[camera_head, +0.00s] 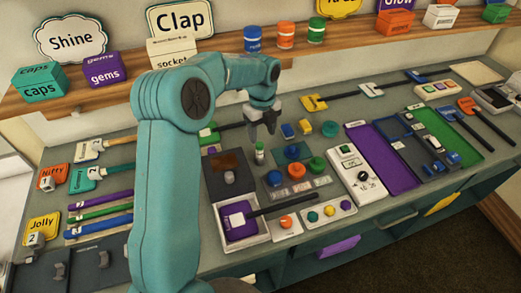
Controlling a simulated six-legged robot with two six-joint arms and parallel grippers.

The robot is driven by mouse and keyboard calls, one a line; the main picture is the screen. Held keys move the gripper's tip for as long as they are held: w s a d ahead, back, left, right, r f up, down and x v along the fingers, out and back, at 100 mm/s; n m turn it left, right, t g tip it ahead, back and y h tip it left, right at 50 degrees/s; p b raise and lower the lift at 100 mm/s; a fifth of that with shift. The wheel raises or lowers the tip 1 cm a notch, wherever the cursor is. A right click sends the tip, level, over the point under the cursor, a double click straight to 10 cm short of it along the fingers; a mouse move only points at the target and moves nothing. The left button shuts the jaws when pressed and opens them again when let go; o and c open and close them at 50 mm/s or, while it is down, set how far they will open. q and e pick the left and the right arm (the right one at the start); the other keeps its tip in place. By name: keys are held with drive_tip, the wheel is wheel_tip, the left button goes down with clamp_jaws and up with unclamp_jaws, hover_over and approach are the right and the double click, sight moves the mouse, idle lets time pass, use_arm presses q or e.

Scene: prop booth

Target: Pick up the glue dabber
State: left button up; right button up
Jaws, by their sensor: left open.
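A small upright bottle with a white and green body (260,154) stands on the grey bench near the middle; it looks like the glue dabber, but its label is too small to read. My left gripper (262,133) points down just above and behind it in the picture, with its dark fingers apart. Nothing shows between the fingers, and I cannot tell whether they touch the bottle. My teal left arm covers part of the bench to the left. My right gripper is out of view.
A brown-topped box (230,160) stands left of the bottle, with blue, red and green knobs (296,170) to its right. A white tray with a purple pad (240,222) lies in front. A wooden shelf (345,62) runs behind.

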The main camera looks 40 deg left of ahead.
sight(260, 145)
use_arm(q)
wheel_tip(260, 145, down, 3)
drive_tip(key=shift+s+a+r, duration=0.1)
drive_tip(key=shift+a+r, duration=0.05)
drive_tip(key=shift+f+p, duration=0.4)
drive_tip(key=shift+f, duration=0.1)
drive_tip(key=f, duration=0.2)
drive_tip(key=f+p, duration=0.1)
drive_tip(key=f, duration=0.1)
drive_tip(key=shift+s+a, duration=0.15)
drive_tip(key=shift+s, duration=0.05)
drive_tip(key=shift+f, duration=0.3)
drive_tip(key=shift+w, duration=0.1)
drive_tip(key=shift+c, duration=0.9)
clamp_jaws()
